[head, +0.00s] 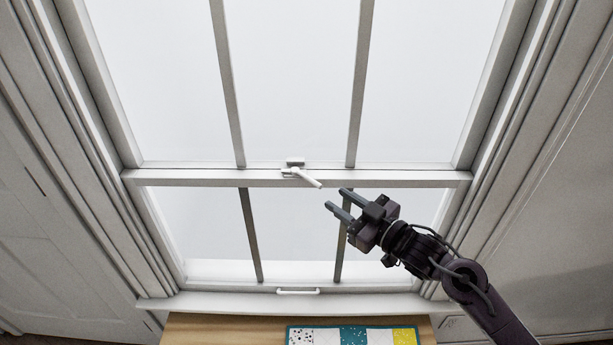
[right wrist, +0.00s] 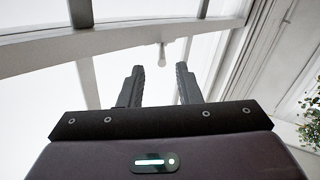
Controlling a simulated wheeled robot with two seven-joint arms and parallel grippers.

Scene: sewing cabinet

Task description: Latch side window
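The side window is a white sash window with its meeting rail (head: 400,179) across the middle. A white latch lever (head: 305,177) sits at the middle of that rail, pointing down and right. A small white keeper (head: 295,162) is just above it. My right gripper (head: 335,199) is open and empty, a little below and right of the lever tip, apart from it. In the right wrist view the lever (right wrist: 162,54) shows beyond and between the two open fingers (right wrist: 160,80). My left gripper is in neither view.
A white handle (head: 298,291) is on the lower sash's bottom rail. Below the sill (head: 230,303) is a wooden surface (head: 230,330) with a colourful patchwork cloth (head: 353,335). White panelling flanks the window. A plant (right wrist: 311,115) shows at right in the wrist view.

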